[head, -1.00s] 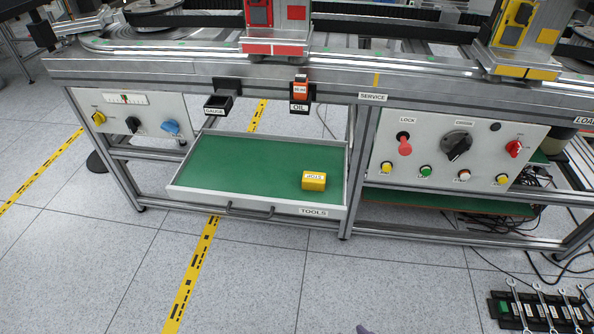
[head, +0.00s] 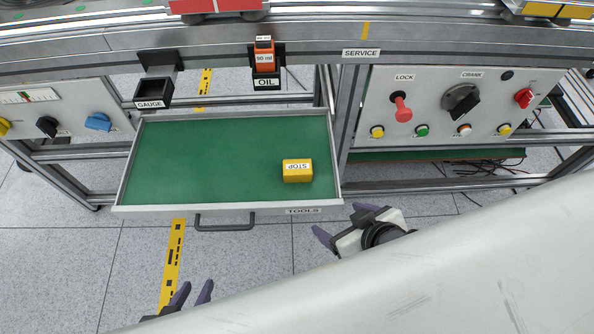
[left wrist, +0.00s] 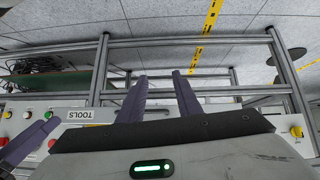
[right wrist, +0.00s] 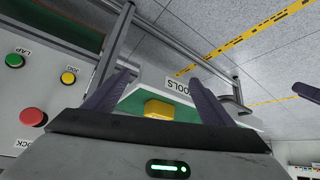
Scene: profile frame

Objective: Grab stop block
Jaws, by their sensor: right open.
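The stop block (head: 297,171) is a yellow block with a white STOP label. It lies in the right part of the open green-lined TOOLS drawer (head: 220,209); it also shows between my fingers in the right wrist view (right wrist: 158,109). My right gripper (head: 341,221) is open and empty, just outside the drawer's front right corner, apart from the block. My left gripper (head: 192,290) is low in the head view, in front of the drawer handle; its fingers stand apart with nothing between them. The left wrist view does not clearly show the block.
The drawer handle (head: 225,226) sticks out at the front. Above the drawer hang the GAUGE holder (head: 155,92) and the OIL holder (head: 266,82). A control panel (head: 440,105) with a red LOCK knob (head: 402,112) is to the right. The drawer's left part is empty.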

